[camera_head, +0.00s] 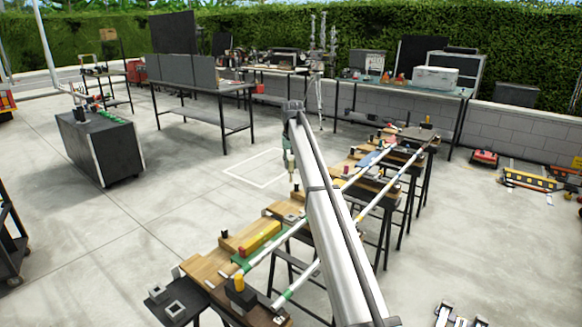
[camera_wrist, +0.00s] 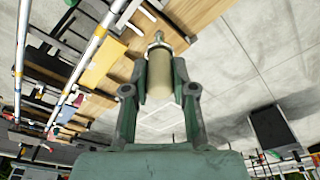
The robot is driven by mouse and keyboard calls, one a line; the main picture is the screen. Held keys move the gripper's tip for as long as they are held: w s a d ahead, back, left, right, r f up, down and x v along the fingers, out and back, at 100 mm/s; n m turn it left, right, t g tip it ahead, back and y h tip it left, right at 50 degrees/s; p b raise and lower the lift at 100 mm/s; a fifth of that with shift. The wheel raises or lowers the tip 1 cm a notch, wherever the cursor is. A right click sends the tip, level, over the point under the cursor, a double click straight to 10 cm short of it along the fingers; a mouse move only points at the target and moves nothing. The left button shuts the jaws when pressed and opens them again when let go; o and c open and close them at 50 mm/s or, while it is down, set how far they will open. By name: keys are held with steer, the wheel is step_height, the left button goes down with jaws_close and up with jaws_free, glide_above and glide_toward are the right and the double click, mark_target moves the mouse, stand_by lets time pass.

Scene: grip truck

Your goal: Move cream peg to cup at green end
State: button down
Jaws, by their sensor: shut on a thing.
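The cream peg (camera_wrist: 159,75) is upright in the picture between the two fingers of my gripper (camera_wrist: 160,88) in the wrist view, with a metal tip at its far end. In the head view my gripper (camera_head: 291,165) hangs at the end of my arm, above the floor just left of the long rail bench. The peg (camera_head: 293,183) shows there only as a small pale tip, held in the air. Green bands (camera_head: 284,298) mark the rails at the near, lower-left end. Dark grey square blocks with openings (camera_head: 174,309) stand at that end; I cannot tell which is the cup.
The bench carries wooden boards (camera_head: 208,270), a yellow block (camera_head: 260,237) and dark upright pieces (camera_head: 239,284) along two rails (camera_head: 380,186). A dark cabinet (camera_head: 100,150) stands at left. The concrete floor left of the bench is open.

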steer(key=shift+r+p, duration=2.6)
steer(key=shift+r, duration=0.35)
